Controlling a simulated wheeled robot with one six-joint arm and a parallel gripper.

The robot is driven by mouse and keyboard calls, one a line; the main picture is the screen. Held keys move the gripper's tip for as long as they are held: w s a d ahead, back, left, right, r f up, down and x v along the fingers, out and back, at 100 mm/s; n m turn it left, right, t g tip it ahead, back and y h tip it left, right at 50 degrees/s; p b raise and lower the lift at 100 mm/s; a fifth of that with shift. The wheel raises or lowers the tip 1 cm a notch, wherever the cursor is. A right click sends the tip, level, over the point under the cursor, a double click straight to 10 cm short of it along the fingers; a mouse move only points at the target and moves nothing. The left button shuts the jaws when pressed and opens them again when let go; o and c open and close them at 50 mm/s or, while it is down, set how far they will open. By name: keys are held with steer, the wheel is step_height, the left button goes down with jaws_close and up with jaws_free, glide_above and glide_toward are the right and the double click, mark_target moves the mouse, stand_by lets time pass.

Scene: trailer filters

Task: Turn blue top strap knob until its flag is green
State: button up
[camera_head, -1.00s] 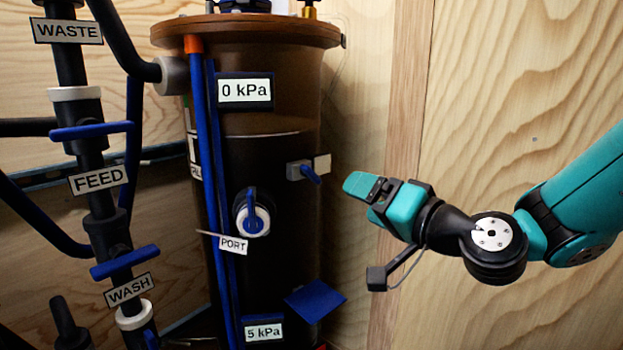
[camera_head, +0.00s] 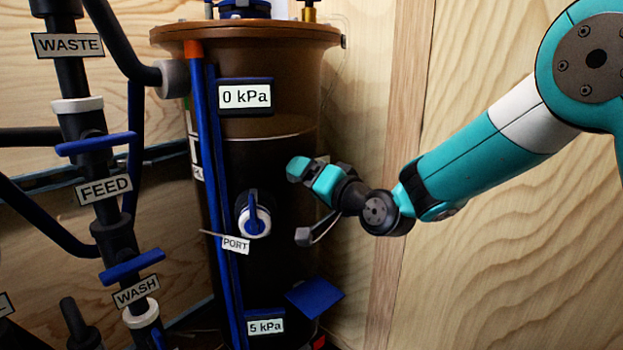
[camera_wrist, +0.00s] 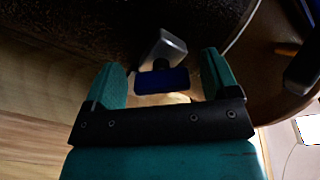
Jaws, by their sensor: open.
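A blue knob (camera_wrist: 162,80) on a grey block (camera_wrist: 168,47) shows in the wrist view between the two teal fingers of my gripper (camera_wrist: 160,66). The fingers are open on either side of the knob, with a gap visible on both sides; contact is not visible. In the head view my gripper (camera_head: 312,174) is at the right side of the dark vessel (camera_head: 270,175) and hides the knob. The knob's flag is hidden in the head view, and I cannot make out its colour in the wrist view.
Below and left of my gripper are a blue-handled port valve (camera_head: 253,218) and a blue plate (camera_head: 315,296). Dark pipes with blue handles (camera_head: 95,143) stand at the left. A wooden wall (camera_head: 500,250) bounds the right.

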steer(key=shift+c, duration=0.2)
steer(key=c, duration=0.9)
steer(key=shift+f+n+b, duration=0.1)
steer(key=shift+n+b, duration=0.3)
steer(key=shift+b, duration=0.1)
steer(key=shift+f+n+b, duration=0.15)
steer(key=shift+n+b, duration=0.75)
steer(key=shift+b, duration=0.15)
steer(key=n+b, duration=0.3)
steer(key=shift+d, duration=0.1)
steer(key=o, duration=0.9)
steer(key=shift+r, duration=0.2)
